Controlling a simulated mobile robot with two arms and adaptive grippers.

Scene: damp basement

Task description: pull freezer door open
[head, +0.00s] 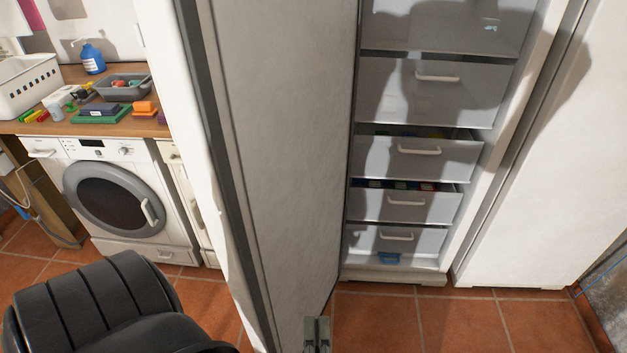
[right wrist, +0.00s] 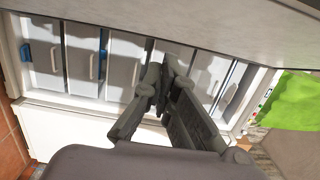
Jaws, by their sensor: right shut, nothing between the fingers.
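The freezer door (head: 285,140) stands open in the head view, its inner face turned toward the freezer's interior. The freezer (head: 433,90) shows several drawers with white handles, all inside the cabinet. My right gripper (head: 317,325) is at the bottom of the head view, in front of the door's inner face, shut and empty. Whether it touches the door I cannot tell. In the right wrist view the gripper (right wrist: 165,75) points toward the drawers (right wrist: 125,65), with the door (right wrist: 220,18) along the top. My left gripper is not in view.
A washing machine (head: 115,190) stands left, under a wooden counter (head: 140,125) with a white basket (head: 27,85) and a blue bottle (head: 92,58). A white cabinet (head: 550,180) adjoins the freezer on the right. Tiled floor (head: 390,320) is clear before the freezer.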

